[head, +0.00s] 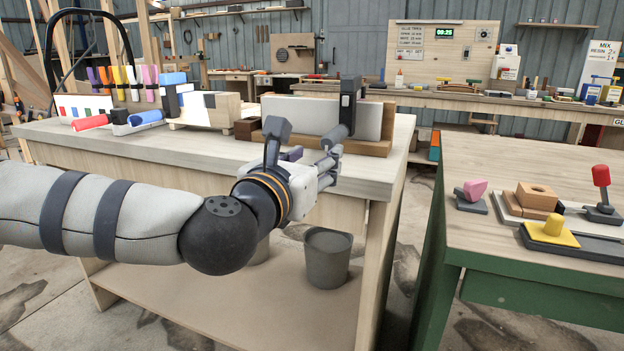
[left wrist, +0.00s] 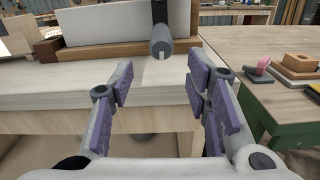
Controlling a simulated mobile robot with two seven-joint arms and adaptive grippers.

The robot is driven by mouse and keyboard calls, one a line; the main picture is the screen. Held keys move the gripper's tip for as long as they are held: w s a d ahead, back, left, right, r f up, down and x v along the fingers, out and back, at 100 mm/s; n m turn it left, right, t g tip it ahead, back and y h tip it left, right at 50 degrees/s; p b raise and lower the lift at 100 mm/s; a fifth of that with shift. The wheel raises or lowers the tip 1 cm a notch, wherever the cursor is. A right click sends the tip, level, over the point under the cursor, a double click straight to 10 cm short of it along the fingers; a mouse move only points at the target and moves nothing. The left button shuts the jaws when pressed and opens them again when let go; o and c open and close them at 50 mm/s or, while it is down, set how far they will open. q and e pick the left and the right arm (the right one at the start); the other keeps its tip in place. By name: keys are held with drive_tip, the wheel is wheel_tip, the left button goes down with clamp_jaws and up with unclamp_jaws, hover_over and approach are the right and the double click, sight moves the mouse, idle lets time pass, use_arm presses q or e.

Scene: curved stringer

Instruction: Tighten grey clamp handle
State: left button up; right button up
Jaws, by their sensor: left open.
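The clamp's grey handle (head: 335,136) is a short, thick cylinder below a dark clamp body (head: 349,100) in the head view. The clamp sits on the right part of a pale upright panel (head: 378,121). In the left wrist view the handle (left wrist: 162,42) hangs beyond the fingertips, near the middle, its end facing me. My left gripper (head: 322,160) is open and empty in front of the bench edge. Its purple-padded fingers (left wrist: 160,85) stand wide apart, with the handle between their lines and apart from them. My right gripper is not in view.
The panel rests on a brown wooden base on the workbench (head: 225,153). Coloured clamps and rollers lie at the bench's left end. A grey bucket (head: 327,258) stands on the lower shelf. A green-framed table (head: 500,235) with small coloured parts stands to the right.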

sight(338, 136)
use_arm(q)
drive_tip(key=x, duration=1.2)
drive_tip(key=shift+w+d+r+p, duration=0.15)
drive_tip(key=shift+w+r+p, duration=0.1)
drive_tip(key=shift+r+p, duration=0.15)
clamp_jaws()
